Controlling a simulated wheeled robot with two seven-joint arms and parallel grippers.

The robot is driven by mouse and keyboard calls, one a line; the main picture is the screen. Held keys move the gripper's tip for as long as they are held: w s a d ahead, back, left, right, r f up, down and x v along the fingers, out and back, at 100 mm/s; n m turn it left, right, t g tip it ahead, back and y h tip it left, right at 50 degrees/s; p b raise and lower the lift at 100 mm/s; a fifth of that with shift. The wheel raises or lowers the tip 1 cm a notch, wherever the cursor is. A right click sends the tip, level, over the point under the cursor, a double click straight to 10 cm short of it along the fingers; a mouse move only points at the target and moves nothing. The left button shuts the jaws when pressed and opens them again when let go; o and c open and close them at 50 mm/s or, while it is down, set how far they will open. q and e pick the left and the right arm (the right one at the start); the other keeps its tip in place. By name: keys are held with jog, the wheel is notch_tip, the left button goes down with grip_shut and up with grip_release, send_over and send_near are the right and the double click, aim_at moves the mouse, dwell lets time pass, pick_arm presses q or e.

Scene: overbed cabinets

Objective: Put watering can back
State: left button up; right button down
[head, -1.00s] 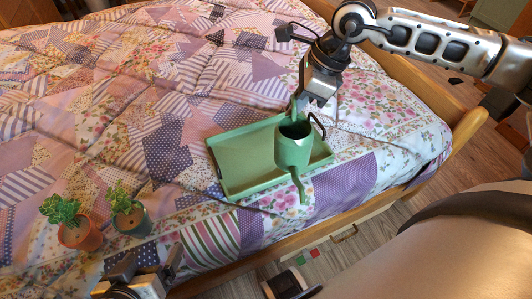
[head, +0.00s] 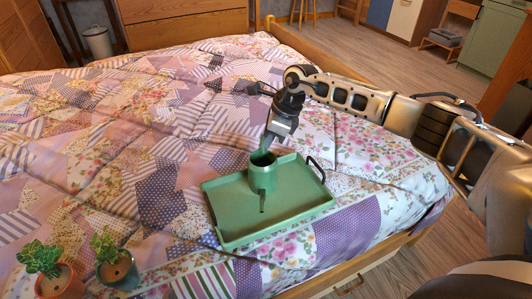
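The green watering can (head: 262,177) is over the green tray (head: 226,222), near its middle, with its spout pointing toward me. I cannot tell whether its base touches the tray. My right gripper (head: 267,141) comes down from above and is at the can's handle on the far side. Its fingers appear shut on the handle, though the can and the gripper body partly hide them. The tray lies on the bed and has a dark handle at its right end. My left gripper is not in the head view.
Two potted plants, one in a terracotta pot (head: 60,284) and one in a dark green pot (head: 119,272), stand on the bed at lower left. The patchwork quilt (head: 140,120) is otherwise clear. A wooden bed rail (head: 345,272) runs along the near edge.

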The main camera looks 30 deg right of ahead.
notch_tip(320, 180, down, 3)
jog(key=shift+r+b, duration=0.1)
jog(key=shift+b, duration=0.3)
jog(key=shift+f, duration=0.2)
jog(key=c, duration=2)
grip_release()
jog(key=shift+f, duration=0.1)
jog(key=o, duration=0.5)
jog(key=shift+c, duration=0.2)
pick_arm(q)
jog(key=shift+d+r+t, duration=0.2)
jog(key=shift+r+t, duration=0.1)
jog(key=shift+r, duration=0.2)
